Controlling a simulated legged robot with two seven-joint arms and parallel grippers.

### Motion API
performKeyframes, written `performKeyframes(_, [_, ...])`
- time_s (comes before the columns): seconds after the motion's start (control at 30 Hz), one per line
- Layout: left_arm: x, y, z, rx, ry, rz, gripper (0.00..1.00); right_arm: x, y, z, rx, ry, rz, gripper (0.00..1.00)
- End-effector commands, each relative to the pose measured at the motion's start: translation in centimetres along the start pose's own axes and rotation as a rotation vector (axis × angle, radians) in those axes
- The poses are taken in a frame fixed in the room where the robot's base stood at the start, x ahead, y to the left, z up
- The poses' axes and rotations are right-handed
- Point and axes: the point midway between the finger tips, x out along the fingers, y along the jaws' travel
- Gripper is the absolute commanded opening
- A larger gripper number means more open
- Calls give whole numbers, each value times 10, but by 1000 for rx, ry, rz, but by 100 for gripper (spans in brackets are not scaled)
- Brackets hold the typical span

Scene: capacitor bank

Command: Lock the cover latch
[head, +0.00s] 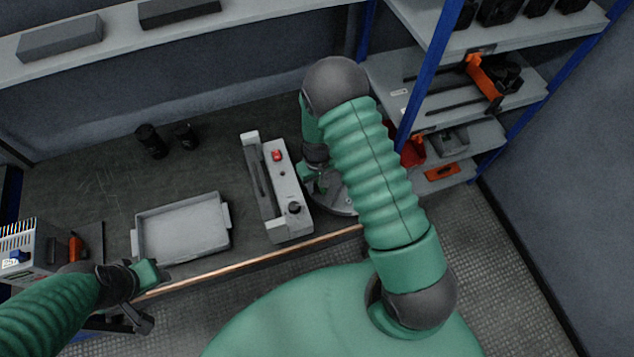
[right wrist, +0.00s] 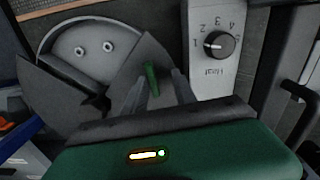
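I cannot make out a cover latch for certain in either view. My right gripper (head: 318,185) is low beside the right side of a long grey device (head: 292,222) with a red button and black knob.
The device's heat dial (right wrist: 218,43) is close to the right gripper. An empty grey tray (head: 183,230) and two black cylinders (head: 165,138) stand on the bench. A blue-posted shelf (head: 445,100) rises to the right.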

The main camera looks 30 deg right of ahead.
Motion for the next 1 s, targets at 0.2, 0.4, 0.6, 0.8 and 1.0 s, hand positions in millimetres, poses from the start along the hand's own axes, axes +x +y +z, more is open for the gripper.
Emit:
performKeyframes(0.2, [0,0,0,1,0,0,44,2,2,-1,1,1,-3,33])
performKeyframes(0.4, [0,0,0,1,0,0,44,1,0,0,1,0,0,9])
performKeyframes(0.6, [0,0,0,1,0,0,44,0,0,0,1,1,3,0])
performKeyframes(0.8, [0,0,0,1,0,0,44,-1,-1,0,6,1,-2,0])
performKeyframes(1.0, [0,0,0,1,0,0,44,0,0,0,118,1,-1,0])
